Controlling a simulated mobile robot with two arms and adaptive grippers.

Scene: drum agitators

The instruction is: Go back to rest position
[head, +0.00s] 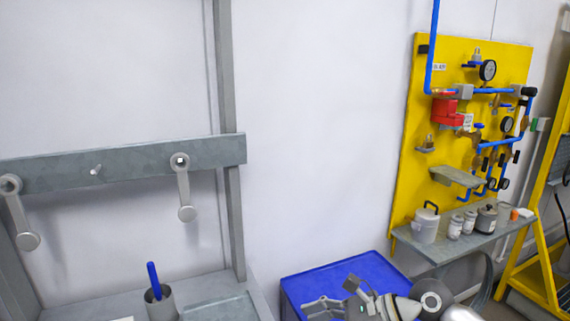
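My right gripper (328,305) shows at the bottom centre, in front of the blue box. Its arm comes in from the lower right. Its fingers point left and are partly cut off by the lower edge, so I cannot tell whether they are open or shut. I see nothing held in the visible part. My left gripper is not in view.
A grey metal frame (120,165) at left carries two crank handles (184,188). Below stands a cup (161,305) with a blue stick. The blue box (362,270) is low at centre. A yellow pipe panel (407,150) with a shelf (470,248) is at right.

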